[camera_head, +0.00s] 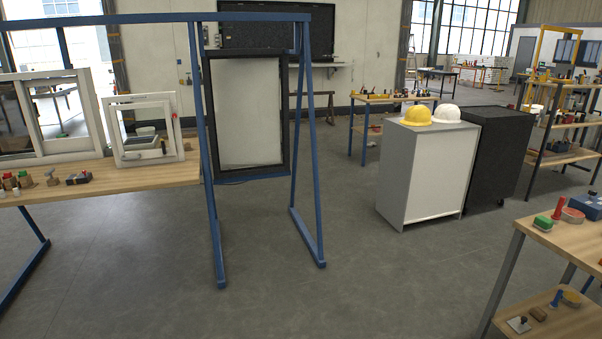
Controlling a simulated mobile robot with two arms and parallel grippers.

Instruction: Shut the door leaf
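A black-framed upright panel (204,105), which looks like the door leaf, hangs in a blue metal stand (213,235) left of the middle. Its inner area is pale grey, and a wall shows behind it. I cannot tell whether it is a leaf or only a frame, or how far it stands open. No handle on it can be made out. Neither of my grippers shows in this view.
A wooden bench (110,178) with white window frames (145,128) stands at the left. A grey cabinet (427,172) with a yellow helmet (415,116) and a black cabinet (499,150) stand at the right. A wooden shelf table (550,240) is front right. The floor between is clear.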

